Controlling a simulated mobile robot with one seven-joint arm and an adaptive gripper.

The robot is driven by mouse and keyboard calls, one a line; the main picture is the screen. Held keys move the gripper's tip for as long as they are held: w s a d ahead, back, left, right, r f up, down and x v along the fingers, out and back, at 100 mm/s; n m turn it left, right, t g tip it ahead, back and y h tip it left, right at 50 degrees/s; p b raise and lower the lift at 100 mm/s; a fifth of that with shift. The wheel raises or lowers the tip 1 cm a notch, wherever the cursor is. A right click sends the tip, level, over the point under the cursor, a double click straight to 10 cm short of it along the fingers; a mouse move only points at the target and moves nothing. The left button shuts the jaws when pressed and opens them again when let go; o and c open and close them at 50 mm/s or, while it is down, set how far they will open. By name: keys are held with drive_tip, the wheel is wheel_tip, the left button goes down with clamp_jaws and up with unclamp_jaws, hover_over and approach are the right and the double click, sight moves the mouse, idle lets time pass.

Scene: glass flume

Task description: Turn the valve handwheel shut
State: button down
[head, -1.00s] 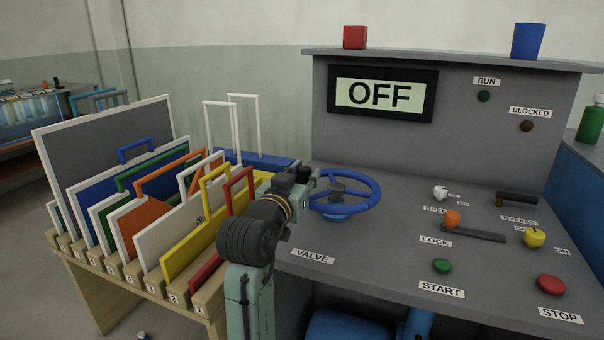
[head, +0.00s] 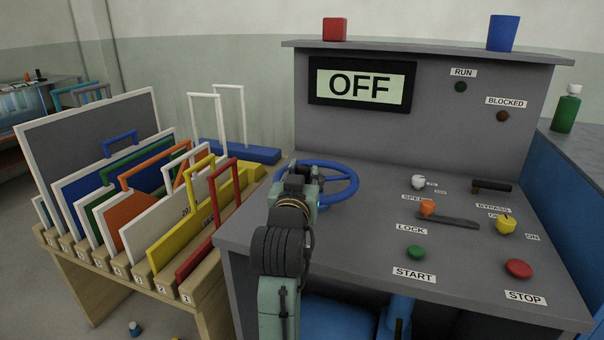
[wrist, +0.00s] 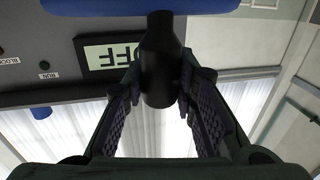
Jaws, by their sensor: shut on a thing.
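The blue valve handwheel (head: 347,184) sits on the left part of the grey console top. My gripper (wrist: 162,75) is at its left, near side. In the wrist view its two ridged fingers are closed on a black knob (wrist: 160,80), one on each side. The knob stands against the blue wheel rim (wrist: 120,7) at the top of that view. In the head view my arm covers the wheel's near left part, its hub and the knob. The display (head: 362,85) on the console's back panel reads OFF.
A wooden rack (head: 112,268) of coloured framed panels with tall handles stands close left of the console. The lock lever (head: 427,208), start button (head: 416,252) and stop button (head: 518,269) lie to the right. The console top between wheel and controls is clear.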

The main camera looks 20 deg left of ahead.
drive_tip(key=shift+d, duration=0.25)
drive_tip(key=c, duration=1.3)
unclamp_jaws()
drive_tip(key=shift+a, duration=0.1)
drive_tip(key=shift+s, duration=0.2)
drive_tip(key=s+d, duration=0.1)
drive_tip(key=s, duration=0.6)
drive_tip(key=shift+d, duration=0.1)
